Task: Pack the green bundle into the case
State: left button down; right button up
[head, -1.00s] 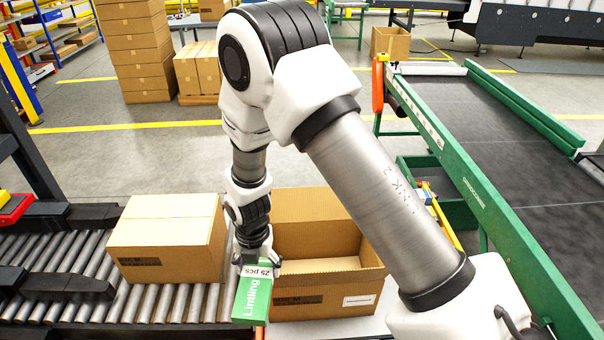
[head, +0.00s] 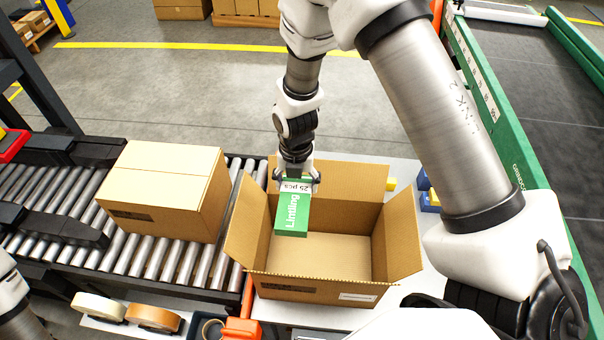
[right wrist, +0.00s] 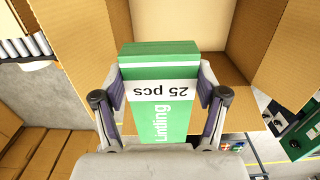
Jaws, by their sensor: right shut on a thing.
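The green bundle (head: 291,214) has a white band and printed lettering. My right gripper (head: 296,183) is shut on it and holds it over the left part of the open case (head: 318,290). In the right wrist view the bundle (right wrist: 161,118) sits between the two fingers of my right gripper (right wrist: 160,100). The case is an open brown carton with its flaps spread and a bare floor visible. The bundle hides part of the case's back left. My left gripper is not in view.
A closed carton (head: 165,190) stands on the roller conveyor (head: 150,258) left of the case. Tape rolls (head: 153,317) lie at the front left, beside an orange tool (head: 242,328). A green-framed belt conveyor (head: 500,110) runs along the right.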

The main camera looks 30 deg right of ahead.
notch_tip(320, 180, down, 21)
jog(key=b, duration=1.5)
jog(key=shift+w+d, duration=0.3)
jog(key=shift+d, duration=0.1)
jog(key=shift+r, duration=0.1)
jog(key=o, duration=1.3)
notch_tip(320, 180, up, 12)
